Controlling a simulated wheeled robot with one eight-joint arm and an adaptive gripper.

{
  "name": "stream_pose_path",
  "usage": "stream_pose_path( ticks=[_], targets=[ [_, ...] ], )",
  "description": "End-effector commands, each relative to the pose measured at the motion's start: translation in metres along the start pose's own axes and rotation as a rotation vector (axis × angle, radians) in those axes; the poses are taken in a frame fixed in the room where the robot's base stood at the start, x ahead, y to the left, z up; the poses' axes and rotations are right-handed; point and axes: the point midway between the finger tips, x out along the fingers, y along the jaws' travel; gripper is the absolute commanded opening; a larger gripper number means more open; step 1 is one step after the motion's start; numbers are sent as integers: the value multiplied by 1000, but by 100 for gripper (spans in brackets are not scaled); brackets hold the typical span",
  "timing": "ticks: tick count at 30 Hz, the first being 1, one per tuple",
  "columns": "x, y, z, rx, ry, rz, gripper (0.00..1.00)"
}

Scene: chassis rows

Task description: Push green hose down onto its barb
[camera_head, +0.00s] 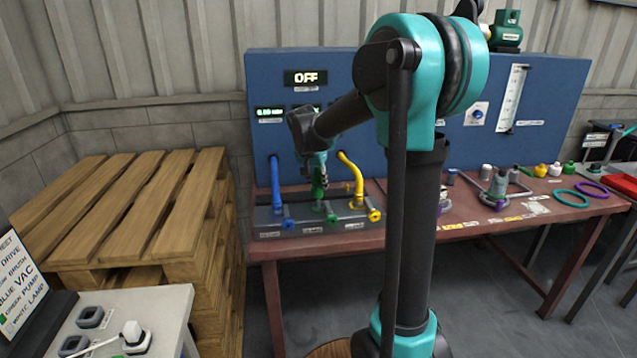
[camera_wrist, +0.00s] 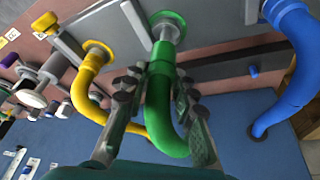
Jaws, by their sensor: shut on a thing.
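The green hose (camera_wrist: 160,110) runs up the middle of the wrist view and bends away toward the blue panel. My gripper (camera_wrist: 159,76) has one finger on each side of the green hose and is shut on it, close to its end.
A blue hose (camera_head: 275,182) stands left of the green one and a yellow hose (camera_head: 352,172) right, both close to my gripper. The blue panel (camera_head: 270,95) rises behind, with a display reading OFF. Fittings and rings lie on the table's right. Wooden pallets (camera_head: 130,200) stand left.

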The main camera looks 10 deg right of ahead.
Motion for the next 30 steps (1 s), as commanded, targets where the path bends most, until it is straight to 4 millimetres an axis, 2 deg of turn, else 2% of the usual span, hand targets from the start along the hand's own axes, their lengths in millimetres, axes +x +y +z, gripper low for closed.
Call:
stream_pose_path(
  ticks=[10,30],
  targets=[
    [1,0,0,0,0,0,0],
    [18,0,7,0,0,0,0]
  ],
)
